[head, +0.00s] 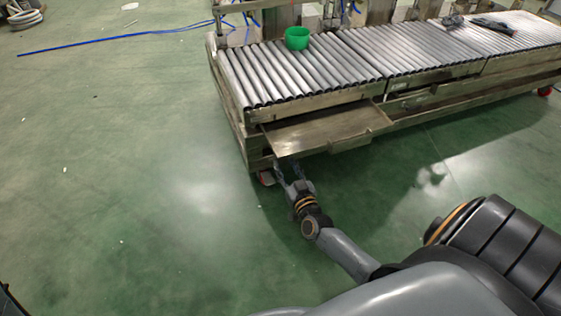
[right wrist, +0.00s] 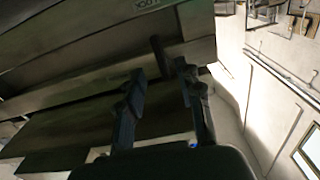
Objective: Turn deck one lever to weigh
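A roller conveyor deck (head: 300,70) on a metal frame runs across the upper right of the head view. My right gripper (head: 291,172) is low at the deck's near left corner, by the front edge of a flat metal shelf (head: 315,130). In the right wrist view its two fingers (right wrist: 158,76) are apart. A short dark bar (right wrist: 158,54), possibly the lever, sticks out from the metal structure just beyond the gap between them. I cannot tell whether they touch it. No lever can be made out in the head view. My left gripper is not in view.
A green cup (head: 297,38) stands on the rollers. Dark objects (head: 492,25) lie farther right on them. A blue line (head: 110,37) lies on the floor. The green floor at left is open.

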